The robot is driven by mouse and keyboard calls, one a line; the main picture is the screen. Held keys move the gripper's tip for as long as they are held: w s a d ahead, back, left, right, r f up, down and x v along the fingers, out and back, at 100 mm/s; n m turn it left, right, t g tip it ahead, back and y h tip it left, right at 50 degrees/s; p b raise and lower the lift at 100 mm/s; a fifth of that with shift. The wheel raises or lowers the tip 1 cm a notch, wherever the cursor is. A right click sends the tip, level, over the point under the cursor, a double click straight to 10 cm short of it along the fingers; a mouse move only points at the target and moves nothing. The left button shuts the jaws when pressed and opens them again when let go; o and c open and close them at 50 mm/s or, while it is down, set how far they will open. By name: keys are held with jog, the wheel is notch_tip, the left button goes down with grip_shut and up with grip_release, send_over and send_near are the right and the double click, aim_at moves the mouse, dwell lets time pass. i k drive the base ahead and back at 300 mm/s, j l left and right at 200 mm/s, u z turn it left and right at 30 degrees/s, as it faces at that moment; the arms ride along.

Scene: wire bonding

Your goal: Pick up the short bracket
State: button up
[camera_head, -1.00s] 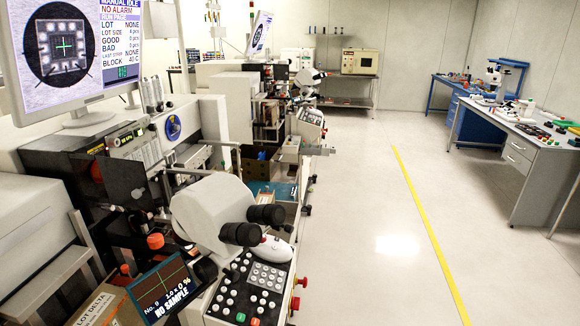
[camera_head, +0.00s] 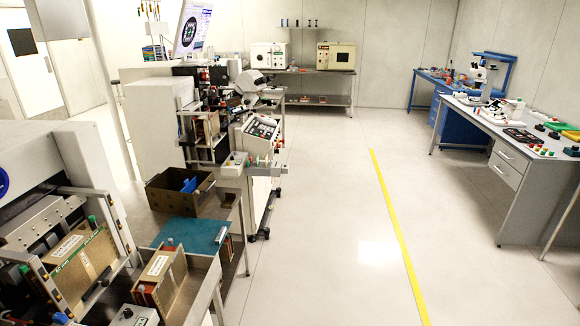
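I cannot make out a short bracket for certain in the head view. Small mixed items lie on the grey workbench (camera_head: 513,143) at the right and on the blue bench (camera_head: 432,78) behind it, too small to identify. A brown open box (camera_head: 180,204) at the left holds something blue (camera_head: 189,185). My gripper is not in view, so whether it is open or shut does not show.
Wire bonding machines (camera_head: 160,120) line the left side. A teal mat (camera_head: 190,236) lies on a small table there. A shelf table (camera_head: 318,90) with two oven-like boxes stands at the back wall. The floor (camera_head: 330,210) is clear, with a yellow line (camera_head: 392,225).

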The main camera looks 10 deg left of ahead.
aim_at(228, 202)
jog(key=i+u, duration=0.2)
jog(key=i, duration=0.55)
jog(key=i+l+u, duration=0.25)
jog(key=i, duration=0.5)
jog(key=i+u, duration=0.45)
jog(key=i+l+u, duration=0.15)
jog(key=i+u, duration=0.6)
jog(key=u, duration=0.2)
jog(key=i+u, duration=0.2)
jog(key=u, duration=0.2)
jog(key=i+l+u, duration=0.2)
jog(key=u, duration=0.25)
jog(key=i+l+u, duration=0.2)
jog(key=u, duration=0.25)
